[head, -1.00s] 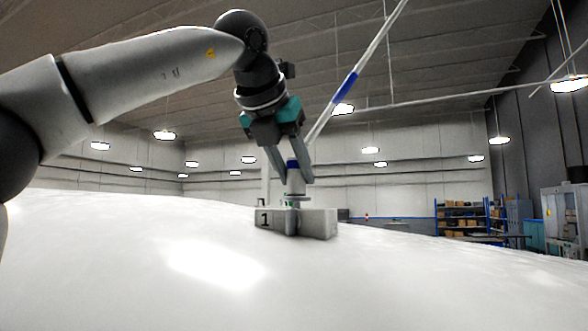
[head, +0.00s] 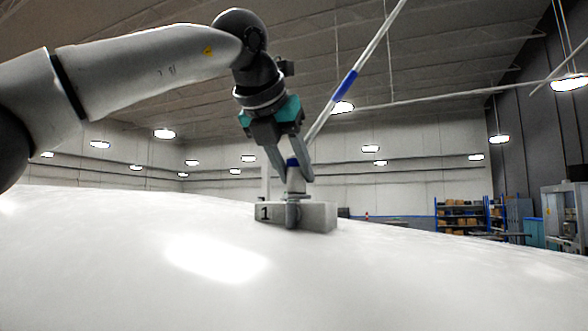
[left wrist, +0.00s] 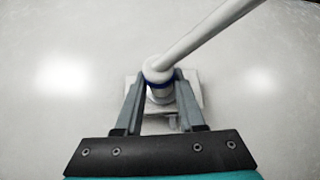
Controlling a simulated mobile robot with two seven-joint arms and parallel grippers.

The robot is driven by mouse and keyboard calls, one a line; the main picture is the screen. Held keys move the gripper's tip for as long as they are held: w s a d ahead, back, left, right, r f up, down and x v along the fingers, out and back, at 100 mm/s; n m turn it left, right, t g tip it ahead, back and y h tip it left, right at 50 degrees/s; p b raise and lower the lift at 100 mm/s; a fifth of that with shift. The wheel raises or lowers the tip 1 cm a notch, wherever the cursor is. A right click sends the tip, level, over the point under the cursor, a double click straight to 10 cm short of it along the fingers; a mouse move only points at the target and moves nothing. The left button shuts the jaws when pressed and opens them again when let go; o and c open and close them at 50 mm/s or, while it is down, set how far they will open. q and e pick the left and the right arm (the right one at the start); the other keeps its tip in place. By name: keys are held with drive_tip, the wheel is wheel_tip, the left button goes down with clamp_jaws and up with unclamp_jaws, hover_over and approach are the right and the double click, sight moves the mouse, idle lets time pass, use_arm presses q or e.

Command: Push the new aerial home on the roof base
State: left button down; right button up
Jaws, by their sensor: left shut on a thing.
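The aerial, a long white rod with a blue band (head: 344,88), slants up to the right from a pale collar with a blue ring. My left gripper (head: 293,176) is shut on that collar (head: 295,183). The aerial's grey metal foot (head: 293,213) overlaps the middle of the roof base (head: 319,216), a grey block marked "1". Whether the foot is fully seated cannot be told. In the left wrist view, the fingers (left wrist: 160,92) flank the collar (left wrist: 158,70), and the base (left wrist: 193,87) shows partly behind them. My right gripper is not in view.
The base stands on a broad, white, curved roof (head: 400,280) with clear room around it. A thin upright white piece (head: 265,183) shows just behind the base. Shelves with boxes (head: 462,217) and a cabinet (head: 567,215) stand far off at right.

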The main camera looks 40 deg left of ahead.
use_arm(q)
drive_tip(key=shift+f, duration=0.7)
drive_tip(key=c, duration=1)
unclamp_jaws()
drive_tip(key=o, duration=0.7)
drive_tip(key=shift+r, duration=0.3)
drive_tip(key=p+v, duration=0.2)
drive_tip(key=v, duration=0.5)
drive_tip(key=shift+r, duration=0.1)
